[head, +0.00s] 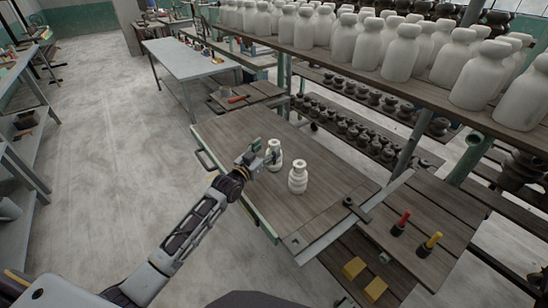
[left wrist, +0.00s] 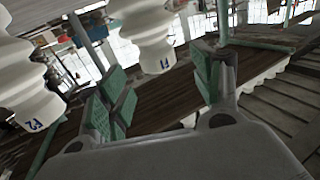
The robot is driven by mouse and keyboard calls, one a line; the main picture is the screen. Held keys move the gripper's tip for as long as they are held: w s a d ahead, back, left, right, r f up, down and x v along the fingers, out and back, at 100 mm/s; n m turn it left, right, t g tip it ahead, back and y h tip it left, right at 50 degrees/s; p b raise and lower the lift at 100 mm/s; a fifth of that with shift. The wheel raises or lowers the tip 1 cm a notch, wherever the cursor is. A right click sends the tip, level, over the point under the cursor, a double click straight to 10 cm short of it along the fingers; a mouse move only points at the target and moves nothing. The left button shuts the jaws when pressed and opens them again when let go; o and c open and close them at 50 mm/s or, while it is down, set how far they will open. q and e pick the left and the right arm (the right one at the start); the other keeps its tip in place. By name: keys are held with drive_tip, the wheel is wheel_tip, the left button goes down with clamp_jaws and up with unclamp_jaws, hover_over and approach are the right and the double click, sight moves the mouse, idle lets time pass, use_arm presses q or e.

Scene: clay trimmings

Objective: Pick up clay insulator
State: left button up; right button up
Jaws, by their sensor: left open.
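Two white ribbed clay insulators stand upright on the brown wooden board (head: 235,135). The farther insulator (head: 273,160) is right beside my left gripper (head: 263,153); the nearer insulator (head: 298,178) stands to its right. My left gripper is open, its green-padded fingers (left wrist: 162,78) spread and empty. In the tilted left wrist view, one insulator (left wrist: 140,32) shows beyond the gap between the fingers, and another insulator (left wrist: 25,85) fills the left edge, larger. Both carry small blue marks there. Whether a finger touches an insulator, I cannot tell. My right gripper is not in view.
A shelf rack stands behind and right, with white insulators (head: 402,52) on top and dark ones (head: 350,128) below. Red-handled (head: 400,223) and yellow-handled (head: 429,244) tools and yellow blocks (head: 354,268) lie at the lower right. A grey table (head: 190,60) stands behind. The board's left part is clear.

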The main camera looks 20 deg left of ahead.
sight(271, 146)
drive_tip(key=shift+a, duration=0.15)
use_arm(q)
drive_tip(key=shift+w, duration=0.25)
drive_tip(key=shift+w+d, duration=0.25)
drive_tip(key=shift+w, duration=0.3)
drive_tip(key=shift+w+d+p, duration=0.2)
drive_tip(key=shift+w+p, duration=0.1)
drive_tip(key=shift+w, duration=0.35)
drive_tip(key=shift+x, duration=1.1)
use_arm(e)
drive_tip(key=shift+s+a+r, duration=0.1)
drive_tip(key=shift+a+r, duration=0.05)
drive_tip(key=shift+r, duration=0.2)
use_arm(q)
drive_tip(key=c, duration=1.1)
clamp_jaws()
drive_tip(key=shift+r, duration=0.1)
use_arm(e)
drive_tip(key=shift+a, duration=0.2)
